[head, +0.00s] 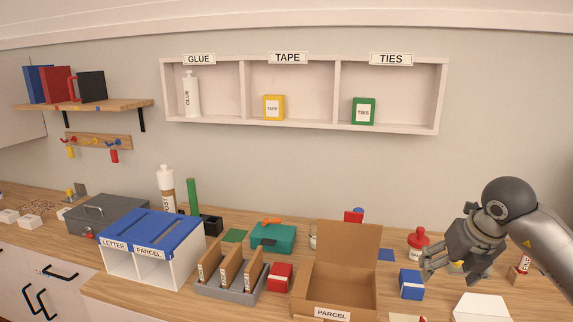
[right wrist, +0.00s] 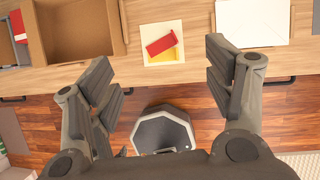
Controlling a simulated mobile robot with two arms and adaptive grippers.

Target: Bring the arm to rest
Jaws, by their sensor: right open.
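My right gripper (head: 441,268) is at the right of the head view, above the wooden counter, with its arm coming in from the right edge. In the right wrist view its two fingers (right wrist: 164,82) are spread wide apart with nothing between them. They hang over the counter's front edge and the floor in that view. My left gripper and arm are not in view.
An open cardboard parcel box (head: 343,275), a blue box (head: 411,284) and a red-capped bottle (head: 418,243) stand near the right gripper. A red piece (right wrist: 161,44) lies on a pale square (right wrist: 150,31) by the edge. White paper (right wrist: 252,22) lies beside it.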

